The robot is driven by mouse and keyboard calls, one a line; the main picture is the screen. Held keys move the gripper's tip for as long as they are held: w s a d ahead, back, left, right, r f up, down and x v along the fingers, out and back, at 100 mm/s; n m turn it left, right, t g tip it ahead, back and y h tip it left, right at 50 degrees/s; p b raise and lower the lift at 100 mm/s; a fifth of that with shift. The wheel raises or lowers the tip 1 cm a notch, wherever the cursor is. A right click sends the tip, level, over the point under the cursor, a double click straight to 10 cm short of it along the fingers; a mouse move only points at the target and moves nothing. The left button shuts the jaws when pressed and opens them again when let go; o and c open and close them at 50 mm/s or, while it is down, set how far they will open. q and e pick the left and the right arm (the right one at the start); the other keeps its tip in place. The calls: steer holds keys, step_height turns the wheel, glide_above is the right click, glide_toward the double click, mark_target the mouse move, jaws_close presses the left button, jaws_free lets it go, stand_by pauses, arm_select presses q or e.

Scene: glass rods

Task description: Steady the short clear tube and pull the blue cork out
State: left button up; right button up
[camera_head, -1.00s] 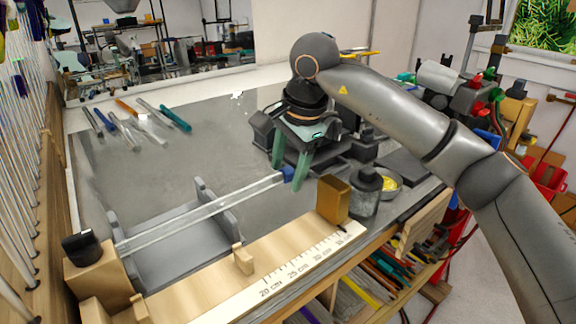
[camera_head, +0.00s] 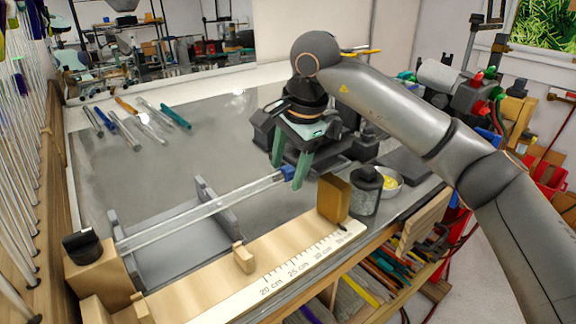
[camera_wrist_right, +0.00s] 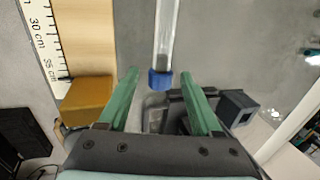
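The clear tube (camera_head: 205,209) lies across the grey notched cradle (camera_head: 180,240), its far end reaching toward my right gripper. The blue cork (camera_head: 288,173) sits in that end. My right gripper (camera_head: 286,176) is open, with its green fingers on either side of the cork. In the right wrist view, the cork (camera_wrist_right: 160,80) is between the fingertips (camera_wrist_right: 160,74), with a visible gap on both sides. The tube (camera_wrist_right: 166,35) runs upward from it there. My left gripper is not in view.
A wooden ruler board (camera_head: 290,265) runs along the front, with a brown block (camera_head: 334,198) and a dark jar (camera_head: 365,190) at its right end. Several loose rods (camera_head: 130,125) lie at the back left. The mat's middle is clear.

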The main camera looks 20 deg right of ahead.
steer(key=v, duration=1.2)
steer(key=shift+r, duration=0.25)
